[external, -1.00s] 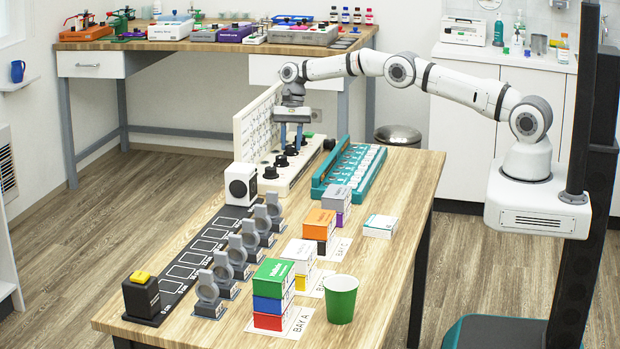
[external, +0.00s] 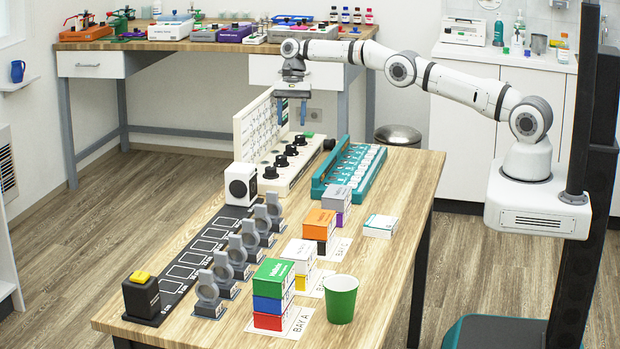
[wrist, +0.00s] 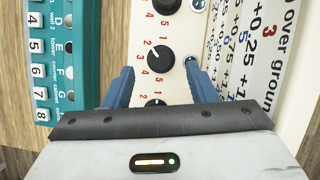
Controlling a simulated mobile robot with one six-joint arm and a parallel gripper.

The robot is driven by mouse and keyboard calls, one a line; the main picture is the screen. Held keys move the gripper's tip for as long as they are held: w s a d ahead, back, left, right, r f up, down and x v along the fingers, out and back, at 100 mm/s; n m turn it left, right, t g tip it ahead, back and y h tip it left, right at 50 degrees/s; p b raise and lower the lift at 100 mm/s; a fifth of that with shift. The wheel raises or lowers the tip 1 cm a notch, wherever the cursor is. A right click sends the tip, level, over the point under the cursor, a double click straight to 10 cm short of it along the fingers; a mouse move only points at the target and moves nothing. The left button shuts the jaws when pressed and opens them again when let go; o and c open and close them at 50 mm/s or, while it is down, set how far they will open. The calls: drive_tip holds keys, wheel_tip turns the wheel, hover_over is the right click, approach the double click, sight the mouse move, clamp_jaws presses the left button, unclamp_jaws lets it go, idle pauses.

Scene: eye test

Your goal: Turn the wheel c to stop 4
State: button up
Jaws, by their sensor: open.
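Several black wheels stand in a row on a white panel base (external: 305,174). In the external view one of them (external: 291,150) is below my gripper (external: 292,123). My gripper is open and empty, raised clear of the wheels with its blue fingers pointing down. In the wrist view a black wheel (wrist: 160,60) lies ahead between the finger ends, ringed by red numbers; its white mark points up-left, seemingly toward the 2. Another wheel (wrist: 155,103) is partly hidden by my gripper, and a third (wrist: 166,5) is cut by the top edge. I cannot read which wheel is c.
An upright white chart board (external: 258,122) stands along the wheels' left side. A teal numbered rack (external: 350,170) is to their right. A white box with a black dial (external: 241,185) stands nearer. Stacked boxes and a green cup (external: 341,299) occupy the table's near part.

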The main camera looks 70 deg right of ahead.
wheel_tip(320, 180, up, 2)
drive_tip(key=shift+r+p, duration=0.1)
drive_tip(key=shift+p, duration=0.2)
